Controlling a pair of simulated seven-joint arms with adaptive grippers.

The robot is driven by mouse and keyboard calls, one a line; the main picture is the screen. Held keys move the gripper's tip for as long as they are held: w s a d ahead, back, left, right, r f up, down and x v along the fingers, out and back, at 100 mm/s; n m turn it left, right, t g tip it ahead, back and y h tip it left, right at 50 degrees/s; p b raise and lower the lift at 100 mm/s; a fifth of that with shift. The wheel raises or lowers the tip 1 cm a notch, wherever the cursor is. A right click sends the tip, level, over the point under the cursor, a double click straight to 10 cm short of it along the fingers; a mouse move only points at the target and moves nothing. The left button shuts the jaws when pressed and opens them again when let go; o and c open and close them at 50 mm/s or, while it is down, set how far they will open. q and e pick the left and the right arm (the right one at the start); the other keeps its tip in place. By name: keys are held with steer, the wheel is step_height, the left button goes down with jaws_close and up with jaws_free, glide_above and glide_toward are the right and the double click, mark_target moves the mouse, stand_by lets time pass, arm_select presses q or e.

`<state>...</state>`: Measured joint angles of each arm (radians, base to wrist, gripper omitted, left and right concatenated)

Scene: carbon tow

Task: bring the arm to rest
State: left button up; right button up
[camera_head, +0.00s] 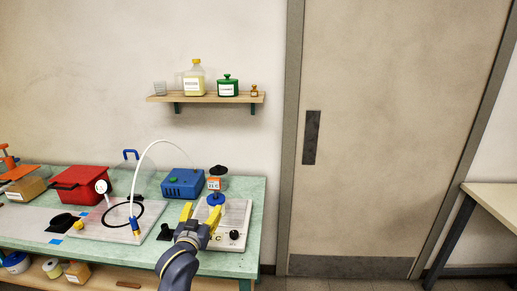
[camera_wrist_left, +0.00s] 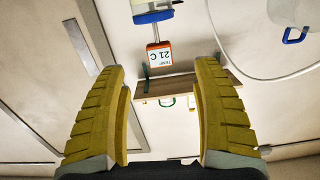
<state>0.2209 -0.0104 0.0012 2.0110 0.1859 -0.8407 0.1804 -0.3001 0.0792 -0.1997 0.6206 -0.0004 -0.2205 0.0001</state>
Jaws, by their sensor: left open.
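My left gripper (camera_head: 201,213) has yellow ribbed fingers and stands over the right end of the green bench. Its fingers are spread, and nothing is held between them. The fingers also frame the left wrist view (camera_wrist_left: 158,75), where only background shows between them. An orange temperature display reading 21 C (camera_head: 214,184) stands just beyond the fingertips, with a blue part (camera_head: 216,199) below it. The display shows upside down in the left wrist view (camera_wrist_left: 160,57). I cannot tell whether a finger touches the blue part. My right gripper is not in view.
The green bench (camera_head: 257,192) carries a blue box (camera_head: 183,184), a red container (camera_head: 82,181), a gauge (camera_head: 102,187) and a white hose (camera_head: 139,167). A shelf with bottles (camera_head: 206,98) hangs above. The door (camera_head: 390,150) side is clear.

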arm_select(q)
steer(key=s+a+f+m+g+y, duration=0.1)
steer(key=s+a+f+m+g, duration=0.15)
steer(key=s+f, duration=0.85)
steer(key=s+a+f+m+g+y, duration=0.1)
steer(key=s+a+f+g, duration=0.2)
steer(key=s, duration=0.7)
steer(key=s+f+m+g+y, duration=0.15)
steer(key=s+f, duration=0.25)
steer(key=s, duration=0.5)
steer(key=s+a+f+m+g+y, duration=0.1)
steer(key=s+a+f+m+g, duration=0.2)
steer(key=s, duration=0.7)
steer(key=s+d+f+n+g+h, duration=0.1)
steer(key=s+d+f+h, duration=0.15)
steer(key=f, duration=1.45)
steer(key=s+d+f+n+g+h, duration=0.15)
steer(key=d+f, duration=0.25)
steer(key=f, duration=1.2)
steer(key=s+f+n+g, duration=0.2)
steer(key=s+f+g, duration=0.1)
steer(key=s+f, duration=1.7)
steer(key=shift+s+d+h, duration=0.15)
steer(key=shift+s+h, duration=0.2)
steer(key=shift+h, duration=0.1)
